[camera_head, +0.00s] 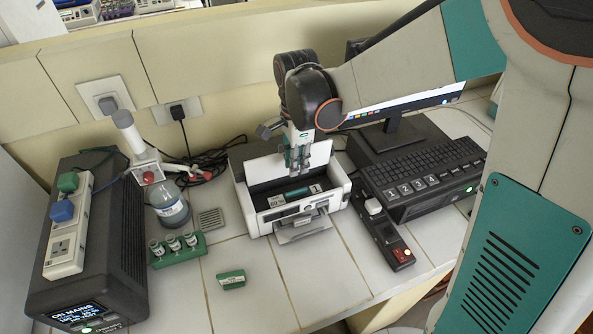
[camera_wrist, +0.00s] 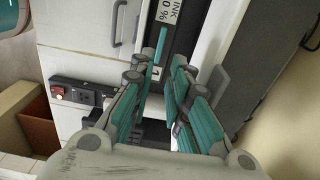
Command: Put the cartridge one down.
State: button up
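A white printer (camera_head: 256,219) stands mid-counter with its top open. In its dark bay a flat teal strip (camera_head: 297,192) lies between an ink label and a label marked 1; it looks like a cartridge top. The strip also shows in the wrist view (camera_wrist: 161,45). A small green block with a pale label (camera_head: 230,279) lies on the counter in front of the printer; I cannot tell whether it is a cartridge. My gripper (camera_head: 298,168) is above the bay, pointing down.
A green rack of vials (camera_head: 178,249), a bottle (camera_head: 170,206) and a dark power unit (camera_head: 122,230) stand left. A switch strip (camera_head: 383,232), a keyboard unit (camera_head: 415,178) and a monitor (camera_head: 400,102) are right. The front counter around the green block is clear.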

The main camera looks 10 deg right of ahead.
jog(key=s+d+r+n+t, duration=0.3)
jog(key=s+d+r+n, duration=0.2)
jog(key=s+n, duration=0.3)
jog(key=s+d+r+n+t, duration=0.4)
jog(key=s+d+r+n, duration=0.1)
jog(key=s+r+n, duration=0.1)
jog(key=shift+s+d+r+n, duration=0.25)
jog(key=shift+s+d+n, duration=0.1)
jog(key=shift+s+n, duration=0.7)
jog(key=shift+s, duration=0.1)
dwell(0.6)
